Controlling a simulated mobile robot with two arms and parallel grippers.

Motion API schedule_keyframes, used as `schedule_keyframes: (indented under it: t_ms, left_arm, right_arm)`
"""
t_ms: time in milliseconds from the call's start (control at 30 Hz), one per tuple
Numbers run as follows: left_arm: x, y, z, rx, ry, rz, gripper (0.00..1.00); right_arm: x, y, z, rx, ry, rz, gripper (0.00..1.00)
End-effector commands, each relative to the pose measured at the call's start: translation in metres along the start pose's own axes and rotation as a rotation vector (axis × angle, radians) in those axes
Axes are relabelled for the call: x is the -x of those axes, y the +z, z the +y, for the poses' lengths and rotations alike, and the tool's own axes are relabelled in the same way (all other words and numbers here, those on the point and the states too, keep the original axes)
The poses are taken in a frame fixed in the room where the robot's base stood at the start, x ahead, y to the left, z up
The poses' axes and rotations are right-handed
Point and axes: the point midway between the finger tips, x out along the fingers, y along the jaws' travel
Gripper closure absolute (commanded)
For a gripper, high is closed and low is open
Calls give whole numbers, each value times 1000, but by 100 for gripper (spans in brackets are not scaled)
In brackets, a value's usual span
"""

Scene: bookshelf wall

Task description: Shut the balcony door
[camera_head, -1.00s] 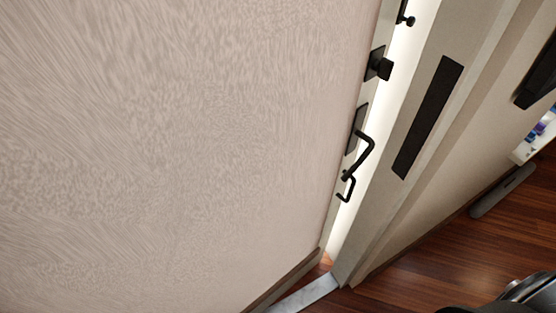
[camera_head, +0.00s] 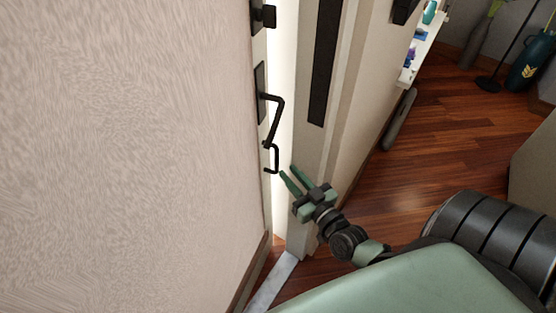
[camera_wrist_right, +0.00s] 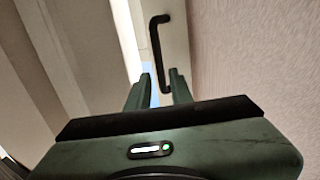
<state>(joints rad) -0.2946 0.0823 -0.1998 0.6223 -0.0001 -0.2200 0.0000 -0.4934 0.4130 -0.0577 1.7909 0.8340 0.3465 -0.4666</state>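The balcony door (camera_head: 259,140) shows as a pale upright strip with black fittings, beside a bright narrow gap; it stands slightly ajar. Its black lever handle (camera_head: 274,118) sticks out toward the gap, with a smaller bent black piece (camera_head: 275,160) below it. My right gripper (camera_head: 288,170) is open and empty, just right of the lower black piece in the head view, apparently apart from it. In the wrist view its fingers (camera_wrist_right: 160,76) are spread, and a black handle (camera_wrist_right: 155,48) shows beyond, its lower end seen between them. My left gripper is not in view.
A textured beige surface (camera_head: 120,150) fills the left. A pale post (camera_head: 312,140) with a dark plate (camera_head: 325,65) stands right of the gap. A grey sill (camera_head: 270,285) lies below. Wood floor (camera_head: 440,150) is open at right, with a white shelf (camera_head: 425,50) by the wall.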

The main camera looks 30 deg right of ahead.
Motion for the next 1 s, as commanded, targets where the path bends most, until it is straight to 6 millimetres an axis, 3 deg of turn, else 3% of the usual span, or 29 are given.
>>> schedule_keyframes:
  t_ms: [500, 867, 933, 1000]
  left_arm:
    - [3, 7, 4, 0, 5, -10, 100]
    - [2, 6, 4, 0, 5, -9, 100]
    - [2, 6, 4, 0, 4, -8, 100]
    - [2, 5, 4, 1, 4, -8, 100]
  right_arm:
    - [-70, -2, 0, 0, 0, 3, 79]
    - [-76, -1, 0, 0, -1, 0, 79]
    - [-76, -1, 0, 0, -1, 1, 98]
    - [-76, -1, 0, 0, 0, 1, 100]
